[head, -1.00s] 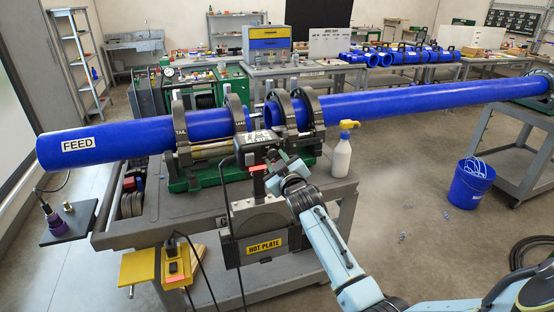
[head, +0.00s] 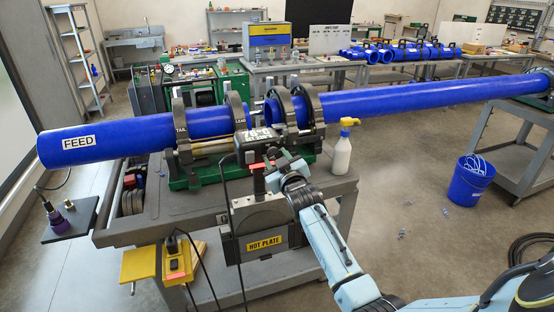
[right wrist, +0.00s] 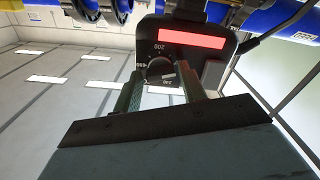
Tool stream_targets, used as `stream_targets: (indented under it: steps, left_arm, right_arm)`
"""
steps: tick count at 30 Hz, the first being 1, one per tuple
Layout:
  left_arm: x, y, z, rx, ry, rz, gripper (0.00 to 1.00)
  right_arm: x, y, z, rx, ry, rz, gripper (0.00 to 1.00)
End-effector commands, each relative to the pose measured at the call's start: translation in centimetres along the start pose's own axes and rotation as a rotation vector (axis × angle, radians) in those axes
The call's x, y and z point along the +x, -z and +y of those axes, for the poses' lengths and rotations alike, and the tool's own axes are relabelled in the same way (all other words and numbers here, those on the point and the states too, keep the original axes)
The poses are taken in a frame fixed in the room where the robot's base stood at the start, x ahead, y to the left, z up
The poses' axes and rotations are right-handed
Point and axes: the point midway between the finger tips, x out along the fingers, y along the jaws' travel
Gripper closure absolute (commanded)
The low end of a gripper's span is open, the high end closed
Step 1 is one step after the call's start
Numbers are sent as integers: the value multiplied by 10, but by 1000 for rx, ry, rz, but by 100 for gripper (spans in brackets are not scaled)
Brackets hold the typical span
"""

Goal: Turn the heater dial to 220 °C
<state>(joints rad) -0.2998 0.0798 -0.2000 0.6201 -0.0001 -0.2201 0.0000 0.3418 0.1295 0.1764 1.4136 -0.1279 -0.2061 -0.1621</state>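The heater's dark control box (head: 258,150) stands above the plate marked HOT PLATE (head: 262,241). In the right wrist view its dark round dial (right wrist: 158,68) has a pale mark at lower right, and numbers around it, with 200 above and what looks like 240 below. A lit red display (right wrist: 191,39) beside it shows no readable digits. My right gripper (right wrist: 160,88) has one finger on each side of the dial, apart, with a visible gap between them; contact is unclear. My right gripper also shows beside the box in the head view (head: 279,164). My left gripper is out of view.
Blue pipes (head: 420,97) run through the clamps (head: 276,112) just behind the box. A white spray bottle (head: 342,154) stands to the right on the cart. A blue bucket (head: 470,184) is on the floor.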

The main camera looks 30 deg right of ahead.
Motion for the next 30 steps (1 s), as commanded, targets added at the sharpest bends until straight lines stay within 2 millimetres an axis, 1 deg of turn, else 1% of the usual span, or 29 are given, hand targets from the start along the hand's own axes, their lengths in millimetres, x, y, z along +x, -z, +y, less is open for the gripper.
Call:
stream_targets:
  steps: [1,3,11,16,20,30]
  left_arm:
    - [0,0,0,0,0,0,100]
    - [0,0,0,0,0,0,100]
    - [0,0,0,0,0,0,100]
    - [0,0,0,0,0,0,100]
    - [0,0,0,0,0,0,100]
    - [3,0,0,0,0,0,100]
  right_arm:
    - [0,0,0,0,0,0,52]
    - [0,0,0,0,0,0,45]
    - [0,0,0,-1,0,0,45]
    - [-11,-1,0,-1,0,0,45]
    - [-30,0,0,0,0,0,45]
    - [-96,-2,-1,0,1,-1,45]
